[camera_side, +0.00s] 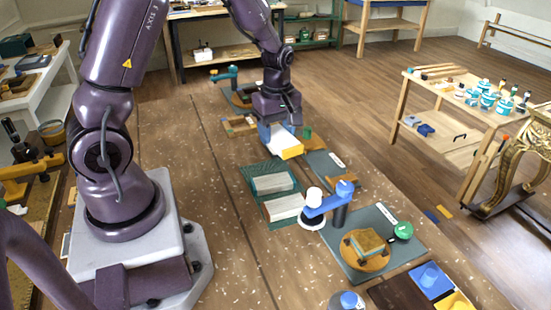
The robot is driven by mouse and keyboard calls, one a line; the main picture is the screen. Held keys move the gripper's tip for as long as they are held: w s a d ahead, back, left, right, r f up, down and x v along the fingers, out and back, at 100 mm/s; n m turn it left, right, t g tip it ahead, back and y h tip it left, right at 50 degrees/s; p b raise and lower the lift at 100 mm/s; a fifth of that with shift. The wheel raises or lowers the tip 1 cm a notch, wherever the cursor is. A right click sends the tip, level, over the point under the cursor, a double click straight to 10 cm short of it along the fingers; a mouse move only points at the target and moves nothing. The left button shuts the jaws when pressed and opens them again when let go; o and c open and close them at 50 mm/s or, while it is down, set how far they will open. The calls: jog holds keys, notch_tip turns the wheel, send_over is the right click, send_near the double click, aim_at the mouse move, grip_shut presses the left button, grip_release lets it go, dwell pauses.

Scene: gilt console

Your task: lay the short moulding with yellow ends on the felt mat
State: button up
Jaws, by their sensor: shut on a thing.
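My gripper (281,129) is at the upper middle of the side view, pointing down. It is shut on a short white moulding (279,139) with a yellow end (291,151) facing the camera. Its far end is hidden by the gripper. The moulding appears held above the bench, left of a dark grey-green mat (318,160) with a white label. A larger mat of similar colour (401,252) lies nearer the camera, under a lamp-like stand and a round wooden piece. I cannot tell for certain which one is the felt mat.
Two green trays (249,187) hold pale pieces just in front of the gripper. A blue-topped stand (340,206) rises beside them. A green pot (307,134) is close right of the moulding. Open bench with scattered chips lies to the left.

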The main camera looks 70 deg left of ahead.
jog(key=s+a+n, duration=0.1)
jog(key=s+n, duration=0.7)
jog(key=s, duration=0.1)
jog(key=n, duration=0.8)
send_over(259, 170)
jog(key=f, duration=1.1)
jog(key=shift+s+d, duration=0.2)
jog(key=shift+s, duration=0.05)
jog(key=shift+w+a+f, duration=0.1)
jog(key=shift+w+f, duration=0.1)
jog(key=shift+f, duration=1.7)
jog(key=o, duration=0.9)
jog(key=shift+f, duration=0.15)
jog(key=shift+o, duration=0.2)
